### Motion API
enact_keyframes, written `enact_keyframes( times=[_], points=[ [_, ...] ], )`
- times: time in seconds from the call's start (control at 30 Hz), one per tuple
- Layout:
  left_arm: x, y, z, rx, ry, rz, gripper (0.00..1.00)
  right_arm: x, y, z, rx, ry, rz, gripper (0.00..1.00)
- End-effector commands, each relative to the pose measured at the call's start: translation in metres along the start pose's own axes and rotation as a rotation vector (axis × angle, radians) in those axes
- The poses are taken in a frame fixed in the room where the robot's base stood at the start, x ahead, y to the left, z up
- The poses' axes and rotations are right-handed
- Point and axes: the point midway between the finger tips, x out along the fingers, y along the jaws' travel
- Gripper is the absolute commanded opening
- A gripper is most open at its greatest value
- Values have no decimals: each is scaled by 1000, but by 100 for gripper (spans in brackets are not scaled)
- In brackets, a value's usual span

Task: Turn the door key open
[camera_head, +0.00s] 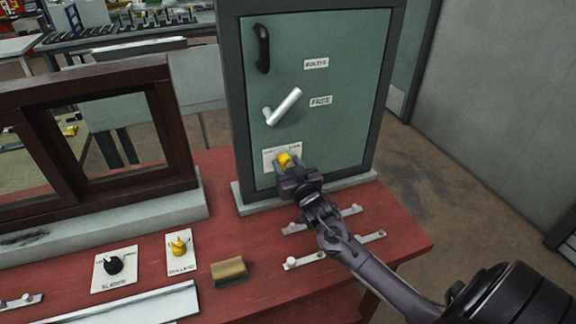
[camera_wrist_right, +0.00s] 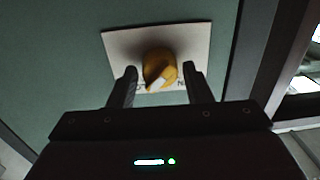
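The green door (camera_head: 335,80) stands upright in a dark frame. Its yellow key knob (camera_head: 284,159) sits on a white label plate (camera_head: 269,156) low on the door's left side. My right gripper (camera_head: 284,165) is at the knob. In the right wrist view the knob (camera_wrist_right: 158,68) lies between the two finger tips (camera_wrist_right: 160,75), with visible gaps on both sides, so the gripper is open around it. The plate (camera_wrist_right: 120,45) shows behind, its lettering partly hidden. My left gripper is not in view.
A silver lever handle (camera_head: 283,106) and a black handle (camera_head: 262,47) are above the key. On the red table (camera_head: 225,180) are a black knob (camera_head: 113,265), a yellow knob (camera_head: 179,247), a brown block (camera_head: 229,271) and white rails (camera_head: 335,250). A brown window frame (camera_head: 170,130) stands left.

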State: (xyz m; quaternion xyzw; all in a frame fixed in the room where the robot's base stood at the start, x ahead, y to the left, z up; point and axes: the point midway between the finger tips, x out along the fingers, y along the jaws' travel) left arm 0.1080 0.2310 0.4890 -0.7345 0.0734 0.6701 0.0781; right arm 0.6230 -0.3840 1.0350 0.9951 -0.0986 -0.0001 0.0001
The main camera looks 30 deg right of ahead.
Motion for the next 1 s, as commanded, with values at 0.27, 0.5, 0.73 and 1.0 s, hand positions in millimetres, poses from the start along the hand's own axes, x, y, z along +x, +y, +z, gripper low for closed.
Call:
enact_keyframes(
  times=[0.27, 0.5, 0.73, 1.0],
  points=[
    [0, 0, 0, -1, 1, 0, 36, 0, 0, 0, 0, 0, 0, 12],
    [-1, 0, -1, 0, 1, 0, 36, 0, 0, 0, -27, -1, 0, 12],
    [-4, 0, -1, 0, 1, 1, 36, 0, 0, -1, -140, -5, 1, 12],
    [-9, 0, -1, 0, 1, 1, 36, 0, -1, -2, -375, -14, 0, 12]
  ],
)
